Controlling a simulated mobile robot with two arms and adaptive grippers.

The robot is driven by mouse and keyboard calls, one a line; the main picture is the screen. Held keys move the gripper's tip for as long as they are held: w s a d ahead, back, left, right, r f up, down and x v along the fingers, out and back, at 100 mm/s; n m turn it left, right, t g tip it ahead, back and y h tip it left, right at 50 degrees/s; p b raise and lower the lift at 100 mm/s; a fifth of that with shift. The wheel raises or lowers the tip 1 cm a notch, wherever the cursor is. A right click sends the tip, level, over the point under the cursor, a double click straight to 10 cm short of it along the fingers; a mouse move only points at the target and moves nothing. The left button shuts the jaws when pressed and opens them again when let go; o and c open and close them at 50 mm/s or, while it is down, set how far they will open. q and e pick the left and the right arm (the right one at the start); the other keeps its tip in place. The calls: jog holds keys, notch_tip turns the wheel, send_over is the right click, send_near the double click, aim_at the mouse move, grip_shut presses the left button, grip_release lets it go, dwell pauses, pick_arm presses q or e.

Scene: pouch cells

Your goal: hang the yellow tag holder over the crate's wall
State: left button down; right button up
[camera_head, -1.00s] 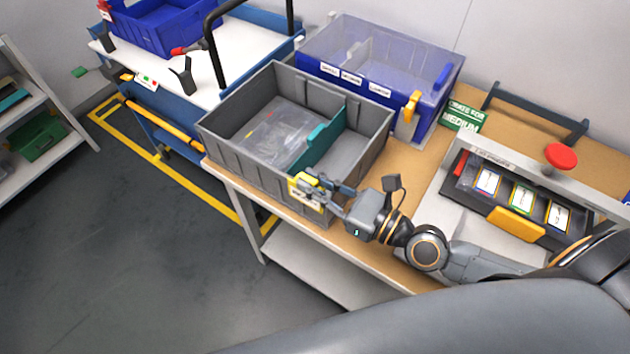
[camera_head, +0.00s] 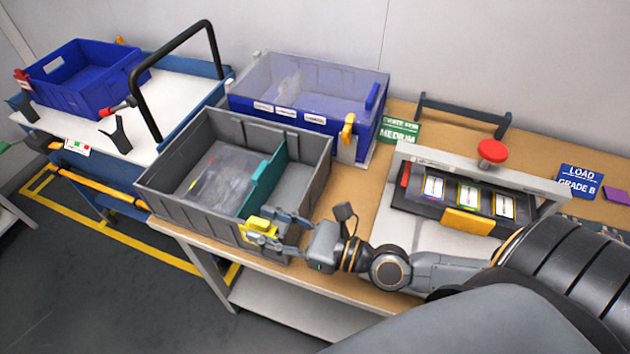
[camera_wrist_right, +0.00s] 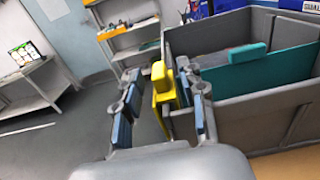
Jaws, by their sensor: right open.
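The yellow tag holder (camera_head: 258,226) is at the near wall of the grey crate (camera_head: 190,213), close to the crate's near right corner. It seems to sit over the rim, with part of it on the outer face; the exact seating is hidden. My right gripper (camera_head: 268,235) is at the holder. The crate wall (camera_wrist_right: 265,115) is just to the right there. My left gripper is not in view.
A teal divider (camera_head: 262,183) and clear bags (camera_head: 220,178) are inside the crate. A blue bin with clear upper walls (camera_head: 312,95) stands behind it. A tester frame with a red knob (camera_head: 491,151) is at right. A cart (camera_head: 165,95) stands at left.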

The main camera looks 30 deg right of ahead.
jog(key=v, duration=1.1)
jog(key=shift+s, duration=0.2)
jog(key=shift+d, duration=0.15)
jog(key=shift+s, duration=0.1)
